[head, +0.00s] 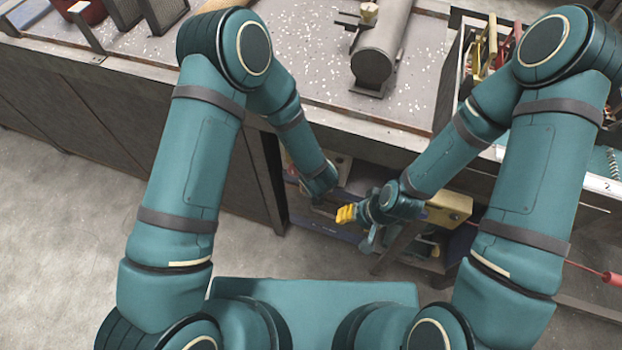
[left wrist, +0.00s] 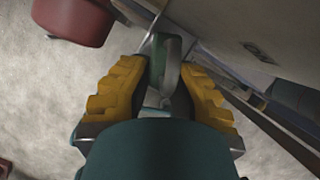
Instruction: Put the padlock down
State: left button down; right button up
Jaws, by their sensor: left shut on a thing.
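In the left wrist view, my left gripper (left wrist: 160,80) has its yellow ribbed fingers on either side of a dull grey-green thing (left wrist: 167,62), which I take to be the padlock, and is shut on it. Its full shape is hard to make out. In the head view, my left wrist (head: 320,182) is low at the bench front; its fingers and the padlock cannot be made out there. My right gripper (head: 347,213) points left, close to my left wrist, with yellow fingertips showing. Whether it is open or shut is unclear.
The bench top (head: 310,30) carries a dark metal cylinder (head: 378,55) on a stand. A box of tools (head: 482,50) stands to the right. Below the bench are shelves with mixed items, including a yellow box (head: 450,208). A red container (left wrist: 75,20) shows at upper left in the wrist view.

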pick_arm(q)
jog(key=shift+s+d+f, duration=0.1)
jog(key=shift+f, duration=0.05)
jog(key=c, duration=1)
grip_release()
